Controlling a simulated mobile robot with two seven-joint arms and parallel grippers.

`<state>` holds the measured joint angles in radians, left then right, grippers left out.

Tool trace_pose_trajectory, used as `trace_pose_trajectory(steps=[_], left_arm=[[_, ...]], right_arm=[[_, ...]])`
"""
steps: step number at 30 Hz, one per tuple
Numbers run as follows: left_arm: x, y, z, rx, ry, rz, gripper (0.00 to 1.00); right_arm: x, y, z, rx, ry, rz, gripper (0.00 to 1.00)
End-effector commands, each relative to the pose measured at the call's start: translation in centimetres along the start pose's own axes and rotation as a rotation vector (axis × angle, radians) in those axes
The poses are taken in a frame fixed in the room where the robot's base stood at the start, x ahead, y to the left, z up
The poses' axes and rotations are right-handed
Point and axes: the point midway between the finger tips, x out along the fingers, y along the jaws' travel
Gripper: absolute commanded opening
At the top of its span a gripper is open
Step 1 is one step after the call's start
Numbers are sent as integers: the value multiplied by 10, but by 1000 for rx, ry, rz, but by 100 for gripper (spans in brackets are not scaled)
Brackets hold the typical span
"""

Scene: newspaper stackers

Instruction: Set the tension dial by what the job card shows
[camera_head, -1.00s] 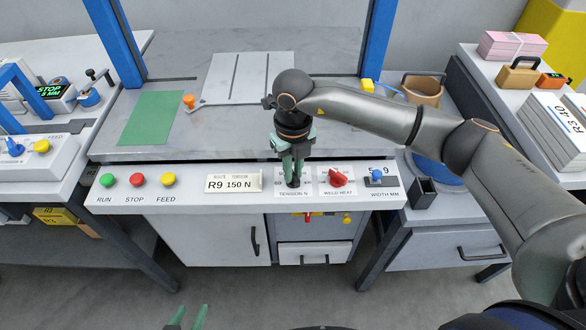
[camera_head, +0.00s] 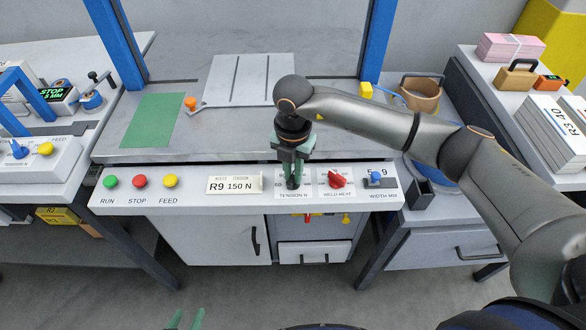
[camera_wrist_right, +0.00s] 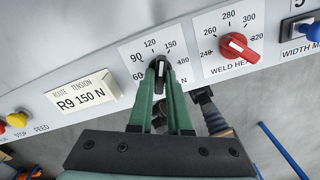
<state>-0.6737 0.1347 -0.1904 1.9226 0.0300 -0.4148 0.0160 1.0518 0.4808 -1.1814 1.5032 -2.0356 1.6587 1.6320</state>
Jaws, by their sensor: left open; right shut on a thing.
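The job card (camera_head: 234,184) on the front panel reads R9 150 N under "route" and "tension"; it also shows in the right wrist view (camera_wrist_right: 82,94). The tension dial is a black knob (camera_wrist_right: 160,72) on a white plate marked from 60 to 180 N. Its white mark points up, roughly between 120 and 150; the exact setting is hard to tell. My right gripper (camera_head: 292,183) is shut on this knob from above, one green finger on each side. My left gripper (camera_head: 187,319) is open and empty at the bottom edge, only its fingertips showing.
The red weld heat knob (camera_head: 337,179) sits close to the right of the tension dial, then the blue width knob (camera_head: 376,176). Green, red and yellow buttons (camera_head: 141,181) are at the panel's left. A green sheet (camera_head: 151,120) lies on the bench behind.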

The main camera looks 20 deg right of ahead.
Motion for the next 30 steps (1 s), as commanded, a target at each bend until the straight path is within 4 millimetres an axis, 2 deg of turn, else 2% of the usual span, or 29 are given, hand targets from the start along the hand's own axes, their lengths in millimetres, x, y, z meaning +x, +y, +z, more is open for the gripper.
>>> trace_pose_trajectory(steps=[6,13,30], left_arm=[[-4,-2,-5,0,7,-5,50],[-7,-3,-8,0,15,-7,50],[-8,-2,-7,-4,8,-8,50]], right_arm=[[-2,0,0,166,0,1,0],[-2,0,0,283,0,1,0],[-1,0,1,347,-2,2,0]])
